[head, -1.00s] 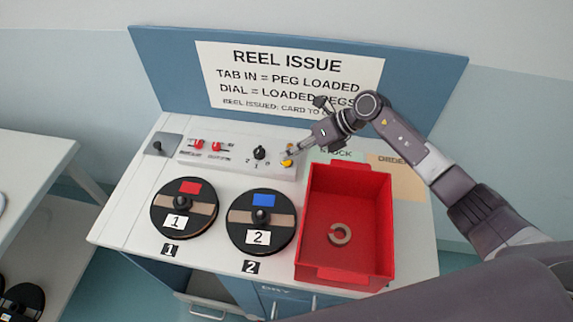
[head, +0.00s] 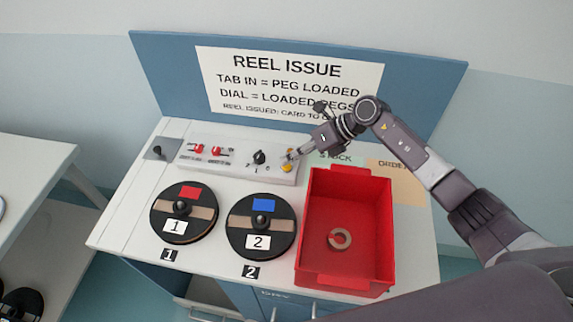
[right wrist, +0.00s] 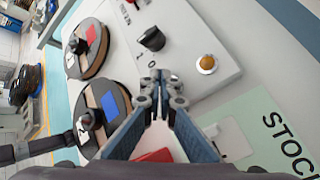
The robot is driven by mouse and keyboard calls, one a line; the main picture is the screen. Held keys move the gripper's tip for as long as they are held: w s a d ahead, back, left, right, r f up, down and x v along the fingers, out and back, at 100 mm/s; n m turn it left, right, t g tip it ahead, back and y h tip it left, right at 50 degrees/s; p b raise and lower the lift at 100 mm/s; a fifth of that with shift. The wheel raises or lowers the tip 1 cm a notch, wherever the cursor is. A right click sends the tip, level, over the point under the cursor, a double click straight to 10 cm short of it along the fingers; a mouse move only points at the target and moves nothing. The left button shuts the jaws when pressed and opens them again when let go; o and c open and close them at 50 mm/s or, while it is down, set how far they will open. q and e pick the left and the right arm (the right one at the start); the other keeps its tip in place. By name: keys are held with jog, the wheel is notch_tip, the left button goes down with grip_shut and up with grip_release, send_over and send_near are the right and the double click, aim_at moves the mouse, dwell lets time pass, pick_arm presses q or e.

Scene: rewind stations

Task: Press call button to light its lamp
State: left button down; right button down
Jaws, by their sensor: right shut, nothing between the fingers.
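The white control panel (head: 235,174) stands on the bench below the sign. At its right end are two small yellow parts, a rear one (head: 290,152) and a front one (head: 287,167); I cannot tell which is the button or whether a lamp is lit. My right gripper (head: 290,157) is shut and empty, its tips close over this end; contact cannot be told. In the right wrist view the shut fingertips (right wrist: 155,80) are over the panel, and an amber dome (right wrist: 206,63) with a metal ring shows clear of them. My left gripper is not in view.
Reel 1 (head: 184,230) and reel 2 (head: 263,242) lie in front. A red bin (head: 370,230) holding a ring (head: 340,239) stands close right of the panel.

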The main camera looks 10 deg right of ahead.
aim_at(289, 166)
jog(key=shift+f, duration=0.15)
jog(key=shift+f+b, duration=0.35)
jog(key=shift+b, duration=0.2)
dwell(0.3)
jog(key=shift+r, duration=0.45)
jog(key=shift+p, duration=0.3)
jog(key=shift+r+p, duration=1.85)
jog(key=shift+r, duration=1.25)
jog(key=shift+f, duration=0.1)
